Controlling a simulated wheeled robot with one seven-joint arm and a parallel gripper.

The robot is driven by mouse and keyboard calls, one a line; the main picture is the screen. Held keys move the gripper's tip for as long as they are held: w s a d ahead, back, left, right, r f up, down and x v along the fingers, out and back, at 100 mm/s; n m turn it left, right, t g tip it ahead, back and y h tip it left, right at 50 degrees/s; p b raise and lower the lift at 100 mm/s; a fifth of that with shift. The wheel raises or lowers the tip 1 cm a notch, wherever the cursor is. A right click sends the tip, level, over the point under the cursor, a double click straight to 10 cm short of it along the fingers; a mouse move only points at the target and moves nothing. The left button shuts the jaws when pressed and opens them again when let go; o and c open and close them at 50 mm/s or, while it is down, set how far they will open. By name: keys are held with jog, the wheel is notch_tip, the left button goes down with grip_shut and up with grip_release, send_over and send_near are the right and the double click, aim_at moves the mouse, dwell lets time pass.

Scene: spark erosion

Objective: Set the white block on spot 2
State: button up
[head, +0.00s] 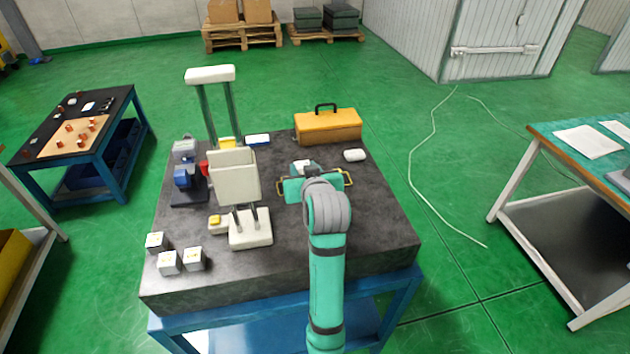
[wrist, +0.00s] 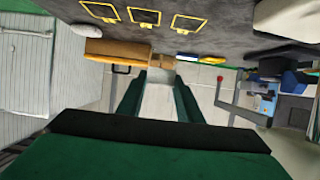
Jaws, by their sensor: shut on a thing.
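My gripper (wrist: 158,90) is shut on a white block (wrist: 160,77), which sits between its two green fingers in the wrist view. In the head view the white block (head: 303,166) shows just beyond my teal gripper (head: 302,176), over the dark table top. Three yellow square outlines lie in a row on the table in the wrist view: one (wrist: 100,11), a middle one (wrist: 145,17) and another (wrist: 187,23). In the head view my gripper and wrist hide much of this row; a right-hand outline (head: 348,179) shows. I cannot read which is spot 2.
A yellow case (head: 328,127) and a white rounded object (head: 354,155) are at the back. A pale machine (head: 237,178) with a base stands left of my gripper. Several pale cubes (head: 169,263) sit at the front left. The right front of the table (head: 385,235) is clear.

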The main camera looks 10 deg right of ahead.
jog(key=w+d+f, duration=0.1)
jog(key=w+f, duration=0.1)
jog(key=w+d+f, duration=0.1)
jog(key=d+f, duration=0.1)
jog(key=w+d+f, duration=0.1)
jog(key=w+f, duration=0.1)
jog(key=shift+w+d+f, duration=0.2)
jog(key=shift+w+f, duration=0.1)
jog(key=shift+f, duration=0.1)
notch_tip(320, 180, down, 2)
jog(key=shift+f, duration=0.2)
jog(key=shift+w+f, duration=0.1)
jog(key=shift+f, duration=0.2)
jog(key=shift+a+f, duration=0.15)
jog(key=shift+a, duration=0.1)
jog(key=o, duration=1.2)
jog(key=shift+c, duration=0.2)
jog(key=shift+o, duration=0.2)
jog(key=shift+d, duration=0.3)
